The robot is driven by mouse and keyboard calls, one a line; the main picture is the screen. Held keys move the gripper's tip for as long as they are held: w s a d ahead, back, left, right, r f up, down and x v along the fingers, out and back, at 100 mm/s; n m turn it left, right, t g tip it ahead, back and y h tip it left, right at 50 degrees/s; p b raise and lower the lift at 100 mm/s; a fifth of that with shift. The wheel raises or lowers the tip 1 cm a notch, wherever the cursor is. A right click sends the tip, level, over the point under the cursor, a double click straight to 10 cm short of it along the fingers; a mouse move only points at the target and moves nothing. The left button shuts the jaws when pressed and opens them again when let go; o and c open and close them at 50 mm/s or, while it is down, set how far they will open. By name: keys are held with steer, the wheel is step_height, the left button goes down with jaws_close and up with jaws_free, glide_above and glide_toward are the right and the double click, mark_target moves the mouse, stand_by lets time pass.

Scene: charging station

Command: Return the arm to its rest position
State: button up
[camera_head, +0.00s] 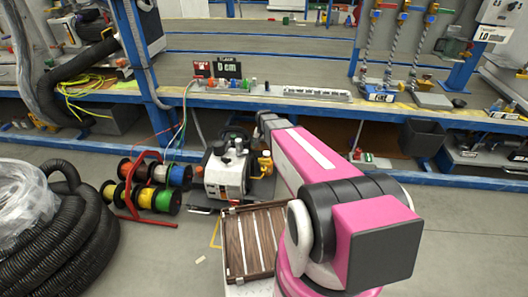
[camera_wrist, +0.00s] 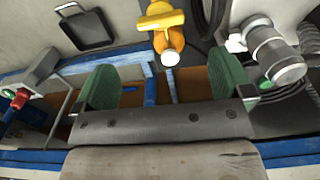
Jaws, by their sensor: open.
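My arm (camera_head: 305,160) is pink with dark joints. It reaches from the lower right of the head view towards the workbench, and its far end is beside the white machine (camera_head: 225,172). My gripper (camera_wrist: 165,88) shows in the wrist view with two green finger pads spread wide apart and nothing between them. In the head view I cannot make out its fingers. A yellow and orange fitting (camera_wrist: 166,32) lies beyond the fingers in the wrist view, apart from them. A round grey metal fitting (camera_wrist: 275,52) is to the right of the right finger.
A blue-framed workbench (camera_head: 300,103) runs across the back. A rack of coloured spools (camera_head: 150,188) and black corrugated hose (camera_head: 75,245) are further left. The floor at right (camera_head: 470,225) is clear.

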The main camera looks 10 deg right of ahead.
steer(key=shift+r, duration=0.4)
steer(key=s+r+n, duration=0.2)
steer(key=s+r, duration=0.4)
steer(key=s, duration=0.4)
steer(key=s+r+n, duration=0.1)
steer(key=s+r, duration=0.6)
steer(key=s, duration=0.4)
steer(key=shift+s+d+n, duration=0.15)
steer(key=shift+s+n, duration=0.05)
steer(key=shift+n, duration=0.2)
steer(key=shift+f, duration=0.1)
steer(key=shift+c, duration=0.3)
